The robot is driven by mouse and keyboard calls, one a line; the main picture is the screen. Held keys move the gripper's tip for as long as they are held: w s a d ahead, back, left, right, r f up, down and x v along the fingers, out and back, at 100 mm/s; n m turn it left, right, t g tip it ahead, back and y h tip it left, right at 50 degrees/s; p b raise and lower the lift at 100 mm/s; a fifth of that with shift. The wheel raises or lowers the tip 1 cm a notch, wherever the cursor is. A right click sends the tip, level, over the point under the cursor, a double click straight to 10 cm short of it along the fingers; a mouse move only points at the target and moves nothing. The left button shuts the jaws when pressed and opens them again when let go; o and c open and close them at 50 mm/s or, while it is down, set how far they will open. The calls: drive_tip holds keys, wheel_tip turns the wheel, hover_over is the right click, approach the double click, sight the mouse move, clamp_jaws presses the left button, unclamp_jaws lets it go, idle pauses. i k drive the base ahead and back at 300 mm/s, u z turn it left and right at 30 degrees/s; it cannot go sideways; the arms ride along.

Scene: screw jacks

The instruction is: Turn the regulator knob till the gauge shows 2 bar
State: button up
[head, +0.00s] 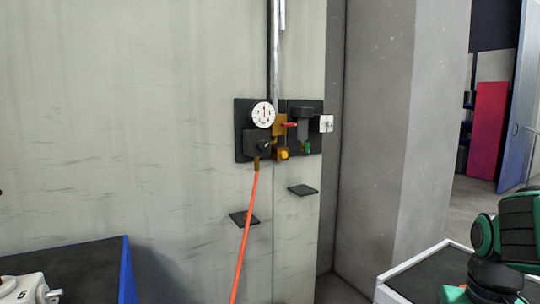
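The gauge (263,114) is a round white dial on a black wall plate (242,128). A red needle mark points roughly upward; its figures are too small to read. Just below the gauge is a black block with a dark round knob (264,146) on its front. A small yellow knob-like part (284,154) sits to its lower right. I cannot tell for sure which is the regulator knob. My gripper is not in view. A green and black arm part, likely mine, shows at the lower right, well away from the wall plate.
An orange hose (247,225) hangs below the black block. Two small dark shelves, one left (244,218) and one right (303,190), stick out below. A red lever (290,125) and white box (326,124) sit right of the gauge.

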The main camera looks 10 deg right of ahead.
sight(263, 146)
drive_tip(key=z, duration=0.7)
drive_tip(key=k, duration=0.8)
drive_tip(key=u, duration=0.7)
drive_tip(key=i, duration=1.05)
